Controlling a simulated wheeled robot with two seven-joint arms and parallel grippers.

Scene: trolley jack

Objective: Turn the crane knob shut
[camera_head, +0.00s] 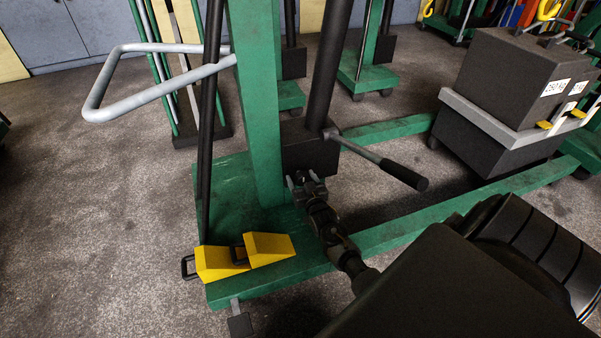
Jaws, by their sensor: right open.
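The green crane (258,100) stands in the middle of the view, with a black hydraulic cylinder (329,70) rising from a dark pump block (310,150). A grey lever with a black grip (407,174) sticks out to the right from the block. My right gripper (304,179) is open at the lower front of the block, its fingertips close against it. I cannot make out the knob; the gripper may cover it. I cannot tell whether the fingers touch anything. My left gripper is not in view.
Two yellow wedges (268,248) lie on the crane's green base. A grey bar handle (150,95) juts out left. Dark weights (510,75) on a grey carrier stand at the right. More green cranes stand behind. Speckled floor (90,230) is clear at the left.

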